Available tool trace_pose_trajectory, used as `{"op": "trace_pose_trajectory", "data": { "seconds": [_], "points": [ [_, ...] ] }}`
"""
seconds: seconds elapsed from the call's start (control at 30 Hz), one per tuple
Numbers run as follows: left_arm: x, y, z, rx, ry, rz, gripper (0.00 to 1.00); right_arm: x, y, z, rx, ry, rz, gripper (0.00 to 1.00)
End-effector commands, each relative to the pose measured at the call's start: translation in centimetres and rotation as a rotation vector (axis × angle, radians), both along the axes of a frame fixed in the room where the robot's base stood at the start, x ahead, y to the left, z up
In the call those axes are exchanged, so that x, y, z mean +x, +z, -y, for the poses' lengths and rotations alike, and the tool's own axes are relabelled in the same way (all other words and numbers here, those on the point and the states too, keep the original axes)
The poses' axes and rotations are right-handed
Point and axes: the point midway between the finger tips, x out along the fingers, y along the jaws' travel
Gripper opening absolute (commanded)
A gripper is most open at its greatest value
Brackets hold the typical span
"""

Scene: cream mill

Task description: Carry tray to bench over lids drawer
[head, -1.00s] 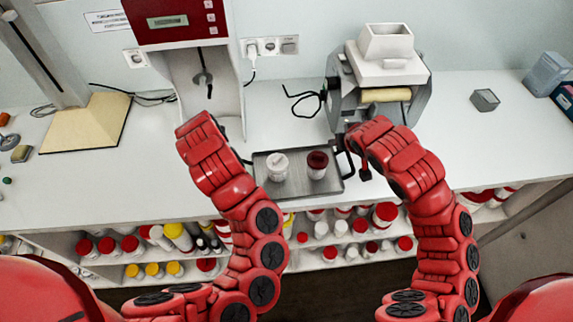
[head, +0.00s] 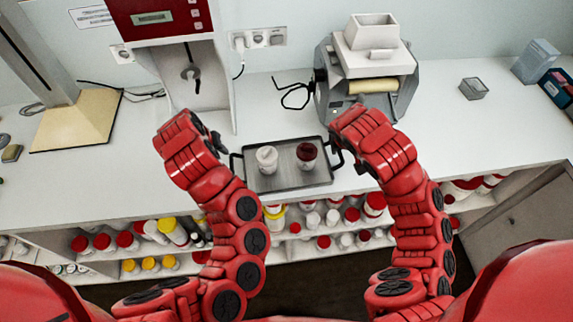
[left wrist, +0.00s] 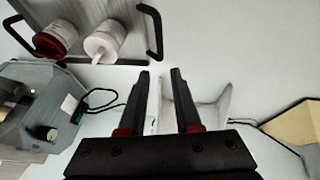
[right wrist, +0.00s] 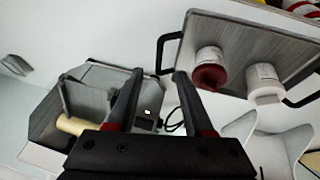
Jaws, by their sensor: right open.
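A grey tray (head: 290,181) with dark handles at its left and right ends appears to rest on the white bench, near its front edge. A white jar (head: 266,159) and a jar with dark red contents or lid (head: 306,155) stand upright on it. My left gripper (left wrist: 160,72) is open and empty; the tray's handle (left wrist: 153,32) lies just beyond its fingertips. My right gripper (right wrist: 158,72) is open, with the other handle (right wrist: 165,52) close to its fingertips; I cannot tell whether they touch. In the head view both hands partly hide their fingers. No lids drawer is recognisable.
A grey mill with a white hopper (head: 374,34) stands behind the tray to the right. A red and white machine (head: 195,75) stands behind it to the left. A small grey box (head: 473,88) lies at right. Shelves of bottles (head: 150,240) are below the bench.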

Motion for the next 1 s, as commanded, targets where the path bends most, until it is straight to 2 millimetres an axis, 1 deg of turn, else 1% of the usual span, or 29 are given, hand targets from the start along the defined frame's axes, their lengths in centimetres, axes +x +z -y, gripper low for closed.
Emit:
{"op": "trace_pose_trajectory", "data": {
  "seconds": [0.17,0.37,0.5,0.7,0.8,1.0],
  "points": [
    [0.6,-2.1,0.1,0.001,0.001,-0.008,0.32,0.5,-2.1,0.2,0.002,-0.002,-0.009,0.52],
    [1.7,-4.5,0.4,0.004,-0.001,-0.008,0.32,1.6,-4.4,0.7,-0.002,-0.001,-0.009,0.52],
    [2.7,-6.8,0.8,-0.003,-0.001,-0.011,0.32,2.7,-6.7,0.9,-0.002,0.0,-0.009,0.52],
    [4.1,-9.7,1.2,-0.003,0.0,-0.006,0.32,4.0,-9.7,1.5,-0.003,-0.002,-0.009,0.52],
    [4.5,-10.9,1.4,-0.003,-0.001,-0.009,0.32,4.5,-10.7,1.6,0.0,0.0,-0.007,0.52],
    [5.1,-12.1,1.5,-0.002,-0.001,-0.006,0.32,5.2,-12.0,1.8,-0.001,0.001,-0.004,0.52]
  ]
}}
